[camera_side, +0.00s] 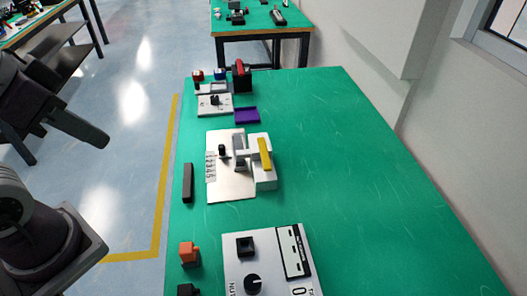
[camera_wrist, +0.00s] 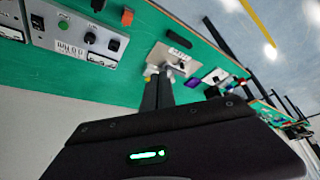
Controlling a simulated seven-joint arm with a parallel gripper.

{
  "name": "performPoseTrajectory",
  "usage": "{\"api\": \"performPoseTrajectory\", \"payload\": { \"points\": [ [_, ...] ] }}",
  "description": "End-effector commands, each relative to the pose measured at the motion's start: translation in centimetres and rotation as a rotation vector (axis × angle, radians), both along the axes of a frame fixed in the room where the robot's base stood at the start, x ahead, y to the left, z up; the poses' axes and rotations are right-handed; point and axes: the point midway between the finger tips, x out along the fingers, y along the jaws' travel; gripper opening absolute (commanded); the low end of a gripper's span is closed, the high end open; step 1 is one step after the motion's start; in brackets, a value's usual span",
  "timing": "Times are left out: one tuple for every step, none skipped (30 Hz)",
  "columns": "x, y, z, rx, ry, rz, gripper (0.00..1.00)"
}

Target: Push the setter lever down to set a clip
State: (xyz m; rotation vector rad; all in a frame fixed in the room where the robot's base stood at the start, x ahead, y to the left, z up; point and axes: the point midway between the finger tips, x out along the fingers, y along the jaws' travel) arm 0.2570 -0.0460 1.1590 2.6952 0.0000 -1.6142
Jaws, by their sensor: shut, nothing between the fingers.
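The setter is a pale metal plate (camera_side: 222,190) with printed digits, a small black knob (camera_side: 221,150) and a white block bearing a yellow lever (camera_side: 264,154). It stands on the green table in the side view. In the wrist view the plate (camera_wrist: 160,54) lies beyond my fingertips, and the lever is mostly hidden behind them. My gripper (camera_wrist: 158,78) is shut and empty. In the side view its dark fingers (camera_side: 98,137) are off the table's left edge, well apart from the lever. I cannot make out a clip.
A white control panel (camera_side: 268,262) with knobs stands at the near end of the green table (camera_side: 370,200). An orange block (camera_side: 189,253) and a dark bar (camera_side: 188,183) lie along the left edge. A purple tray (camera_side: 246,115) is farther back. The right side is clear.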

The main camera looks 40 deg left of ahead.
Motion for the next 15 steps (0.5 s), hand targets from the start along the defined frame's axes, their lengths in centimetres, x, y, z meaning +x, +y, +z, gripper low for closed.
{"api": "performPoseTrajectory", "payload": {
  "points": [
    [0.0,0.0,0.0,0.000,0.000,0.000,0.00],
    [0.0,0.0,0.0,0.000,0.000,0.000,0.00],
    [0.0,0.0,0.0,0.000,0.000,0.000,0.00],
    [0.0,0.0,0.0,0.000,0.000,0.000,0.00],
    [0.0,0.0,0.0,0.000,0.000,0.000,0.00],
    [0.0,0.0,0.0,0.000,0.000,0.000,0.00],
    [0.1,0.0,0.0,-0.002,0.000,0.001,0.00],
    [0.4,-0.1,0.1,-0.005,-0.001,0.004,0.00],
    [1.0,-0.2,0.1,-0.013,-0.005,0.011,0.00],
    [1.7,-0.3,0.2,-0.020,-0.009,0.019,0.00],
    [2.7,-0.4,0.3,-0.032,-0.014,0.030,0.00],
    [4.2,-0.7,0.4,-0.051,-0.023,0.048,0.00],
    [5.5,-0.9,0.4,-0.069,-0.031,0.065,0.00],
    [7.0,-1.2,0.4,-0.088,-0.042,0.083,0.00],
    [9.0,-1.6,0.2,-0.113,-0.055,0.110,0.00]
  ]
}}
